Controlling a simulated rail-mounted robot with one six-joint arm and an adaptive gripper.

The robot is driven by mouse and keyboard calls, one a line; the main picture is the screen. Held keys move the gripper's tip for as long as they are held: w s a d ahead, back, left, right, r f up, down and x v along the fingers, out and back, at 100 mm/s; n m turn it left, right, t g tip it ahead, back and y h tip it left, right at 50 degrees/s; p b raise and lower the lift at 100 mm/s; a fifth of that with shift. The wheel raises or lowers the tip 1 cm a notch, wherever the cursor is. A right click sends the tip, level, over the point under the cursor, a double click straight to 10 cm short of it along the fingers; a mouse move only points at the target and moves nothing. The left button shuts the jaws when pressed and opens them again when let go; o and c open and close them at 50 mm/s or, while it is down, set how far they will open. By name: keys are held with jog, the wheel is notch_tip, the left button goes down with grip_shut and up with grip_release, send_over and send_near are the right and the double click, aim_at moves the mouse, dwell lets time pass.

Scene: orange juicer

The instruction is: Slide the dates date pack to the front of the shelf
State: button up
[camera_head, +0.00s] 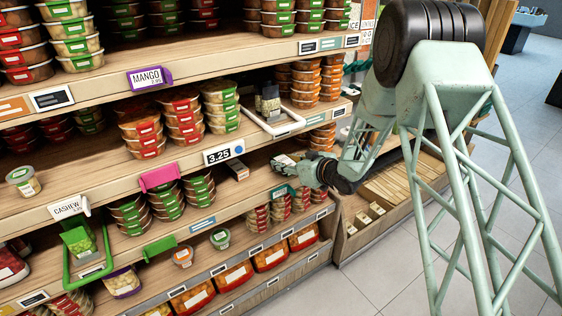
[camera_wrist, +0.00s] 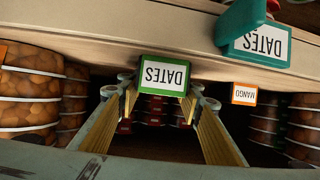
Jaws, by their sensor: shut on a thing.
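My gripper (camera_wrist: 158,95) reaches into a shelf bay, with its two fingers apart on either side of a date pack (camera_wrist: 163,73). The pack shows a white DATES label with a green border, upside down in the wrist view. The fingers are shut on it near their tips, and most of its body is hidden. In the head view my gripper (camera_head: 290,165) is at the right end of the middle shelf (camera_head: 215,182), beside the shelf edge.
A teal clip with a DATES tag (camera_wrist: 258,45) sits on the shelf edge close by. An orange-framed MANGO label (camera_wrist: 244,94) is at right. Stacked round tubs (camera_wrist: 28,88) stand on both sides. A white-framed holder (camera_head: 275,122) is on the shelf above.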

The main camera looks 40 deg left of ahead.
jog(key=shift+s+d, duration=0.1)
jog(key=shift+d, duration=0.1)
jog(key=o, duration=0.9)
jog(key=shift+o, duration=0.2)
jog(key=shift+d, duration=0.1)
jog(key=v, duration=1.1)
jog(key=shift+d, duration=0.4)
jog(key=shift+r, duration=0.2)
